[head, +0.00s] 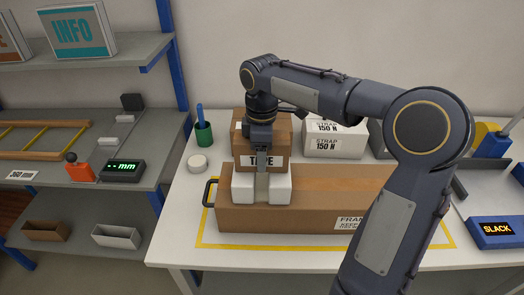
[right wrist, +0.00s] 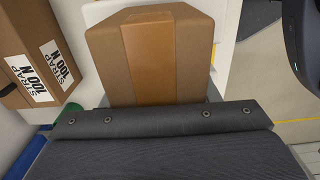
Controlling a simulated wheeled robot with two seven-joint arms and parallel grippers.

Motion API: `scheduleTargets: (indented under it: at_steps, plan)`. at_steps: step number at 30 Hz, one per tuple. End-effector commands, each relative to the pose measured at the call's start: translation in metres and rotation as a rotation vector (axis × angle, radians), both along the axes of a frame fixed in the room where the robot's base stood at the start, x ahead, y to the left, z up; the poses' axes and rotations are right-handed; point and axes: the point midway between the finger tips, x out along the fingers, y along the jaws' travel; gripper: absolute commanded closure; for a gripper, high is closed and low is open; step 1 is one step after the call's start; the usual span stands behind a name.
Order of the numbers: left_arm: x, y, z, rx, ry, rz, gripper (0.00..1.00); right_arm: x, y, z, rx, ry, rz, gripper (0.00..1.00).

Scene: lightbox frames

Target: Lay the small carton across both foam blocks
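The small brown carton (head: 245,160), labelled TAPE, is level at the two white foam blocks' tops; whether it touches them is hard to tell. The left block (head: 243,190) and right block (head: 280,190) stand side by side with a narrow gap on the long FRAME carton. My right gripper (head: 262,185) points down over the small carton, one finger in front of its face and down towards the gap; the other finger is hidden. It looks shut on the carton. In the right wrist view the carton (right wrist: 150,50) sits close against the gripper. My left gripper is out of view.
The long FRAME carton (head: 310,205) lies inside a yellow outline on the white table (head: 190,256). A STRAP 100 N carton (right wrist: 35,65) stands behind. White STRAP 150 N boxes (head: 335,140), a green cup (head: 204,133) and a blue SLACK device (head: 495,230) are around.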

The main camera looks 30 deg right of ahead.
Motion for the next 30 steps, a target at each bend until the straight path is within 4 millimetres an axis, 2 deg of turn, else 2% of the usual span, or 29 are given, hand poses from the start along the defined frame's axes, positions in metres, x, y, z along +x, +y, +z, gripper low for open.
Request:
scheduleTargets:
  at_steps: [1,5,13,16,20,30]
  plan:
    - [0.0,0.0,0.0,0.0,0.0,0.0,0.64,0.0,0.0,0.0,0.0,0.0,0.0,0.4]
    - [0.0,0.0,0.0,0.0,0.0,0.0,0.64,0.0,0.0,0.0,0.0,0.0,0.0,0.24]
    - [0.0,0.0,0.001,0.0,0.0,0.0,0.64,0.0,0.0,0.001,0.0,0.0,-0.001,0.24]
    - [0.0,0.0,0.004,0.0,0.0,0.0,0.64,0.0,0.0,0.008,-0.001,-0.001,-0.001,0.24]
    - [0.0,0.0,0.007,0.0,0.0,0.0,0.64,0.001,0.0,0.026,0.0,-0.004,-0.001,0.24]
    - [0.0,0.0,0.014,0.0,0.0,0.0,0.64,0.001,0.001,0.101,0.001,-0.004,0.001,0.24]
